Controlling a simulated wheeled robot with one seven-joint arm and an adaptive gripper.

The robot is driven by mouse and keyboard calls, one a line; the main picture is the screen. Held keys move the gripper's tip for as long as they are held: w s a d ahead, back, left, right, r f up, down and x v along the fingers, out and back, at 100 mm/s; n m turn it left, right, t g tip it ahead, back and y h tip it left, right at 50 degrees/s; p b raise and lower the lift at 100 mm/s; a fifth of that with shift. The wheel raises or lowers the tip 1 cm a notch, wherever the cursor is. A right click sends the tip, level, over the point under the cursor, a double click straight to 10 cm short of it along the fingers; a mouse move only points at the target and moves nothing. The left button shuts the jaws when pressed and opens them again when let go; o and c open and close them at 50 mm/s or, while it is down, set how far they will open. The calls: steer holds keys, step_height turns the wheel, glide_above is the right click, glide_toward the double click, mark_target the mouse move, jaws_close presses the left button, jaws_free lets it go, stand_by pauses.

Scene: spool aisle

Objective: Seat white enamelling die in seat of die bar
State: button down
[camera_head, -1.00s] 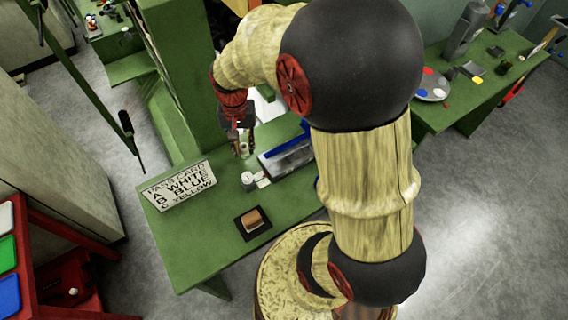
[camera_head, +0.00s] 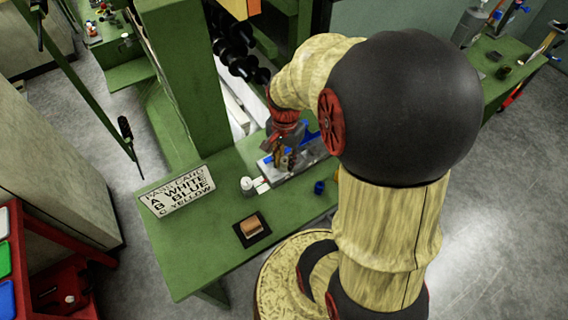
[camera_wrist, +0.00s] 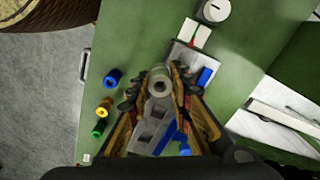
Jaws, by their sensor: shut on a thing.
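My gripper (camera_wrist: 160,84) is shut on a pale, ring-shaped piece, the white enamelling die (camera_wrist: 160,76), held between the fingertips with its bore facing the wrist camera. The grey die bar (camera_wrist: 153,124) with blue parts lies under the fingers in the wrist view. In the head view my gripper (camera_head: 285,162) is over the die bar (camera_head: 312,152). The fingers hide part of the bar, and I cannot tell whether the die touches a seat.
Blue (camera_wrist: 112,77), yellow (camera_wrist: 104,107) and green (camera_wrist: 98,129) dies stand beside the bar. A white jar (camera_head: 247,184), pass card (camera_head: 178,192) and black mat (camera_head: 264,234) with a brown block occupy the green table (camera_head: 205,245). Its front left is clear.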

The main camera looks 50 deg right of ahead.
steer(key=w+d+f, duration=0.1)
steer(key=f, duration=0.1)
steer(key=w+d+f+b, duration=0.1)
steer(key=w+d+f, duration=0.1)
steer(key=w+f, duration=0.1)
steer(key=shift+d+f, duration=0.35)
steer(key=shift+d+f+b, duration=0.1)
steer(key=shift+f+b, duration=0.15)
steer(key=shift+b, duration=0.1)
steer(key=shift+w+d+f+b, duration=0.15)
steer(key=shift+f+b, duration=0.45)
steer(key=shift+f, duration=1.05)
steer(key=c, duration=2.1)
jaws_free()
steer(key=shift+f, duration=0.2)
steer(key=shift+o, duration=1.1)
